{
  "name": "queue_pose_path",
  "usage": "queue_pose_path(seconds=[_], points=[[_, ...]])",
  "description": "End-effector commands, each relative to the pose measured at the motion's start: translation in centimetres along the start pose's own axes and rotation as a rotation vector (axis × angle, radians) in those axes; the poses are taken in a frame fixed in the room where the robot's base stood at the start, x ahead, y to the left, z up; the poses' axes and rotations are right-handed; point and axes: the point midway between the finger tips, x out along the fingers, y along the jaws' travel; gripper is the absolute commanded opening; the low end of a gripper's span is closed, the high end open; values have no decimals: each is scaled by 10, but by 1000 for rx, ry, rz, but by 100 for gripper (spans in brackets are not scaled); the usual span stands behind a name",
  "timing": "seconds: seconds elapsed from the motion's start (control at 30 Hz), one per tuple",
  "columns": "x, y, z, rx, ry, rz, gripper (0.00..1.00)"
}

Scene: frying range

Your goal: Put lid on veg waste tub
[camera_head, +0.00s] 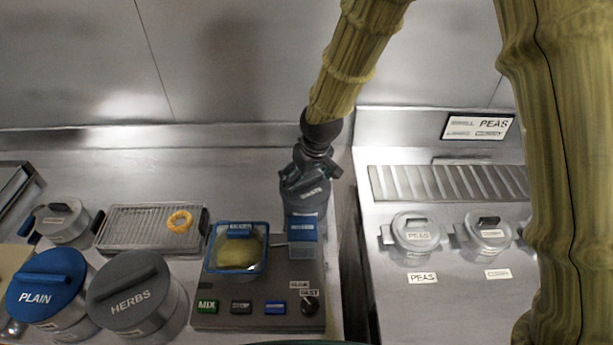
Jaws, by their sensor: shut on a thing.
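My gripper (303,212) points down at the right edge of the grey control panel, shut on a small blue labelled piece (303,233); the fingertips are hard to make out. A clear boxy part shows just below that piece. No label reading veg waste is legible. A blue-rimmed tub (208,262) with yellow-green contents sits just left of my gripper. A round blue lid marked PLAIN (45,282) and a round grey lid marked HERBS (128,287) cover pots at the front left. A smaller grey lid (62,219) is behind them.
A wire rack (140,228) holds an orange ring (179,221). The panel (260,320) has buttons and a knob.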

Motion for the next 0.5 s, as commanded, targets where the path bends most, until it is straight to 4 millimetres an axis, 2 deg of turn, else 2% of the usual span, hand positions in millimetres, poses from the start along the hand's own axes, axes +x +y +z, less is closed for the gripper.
queue_pose_path(seconds=[0.13, 0.17, 0.5], points=[[0, 0, 0, 0, 0, 0, 64], [0, 0, 0, 0, 0, 0, 100], [0, 0, 0, 0, 0, 0, 100]])
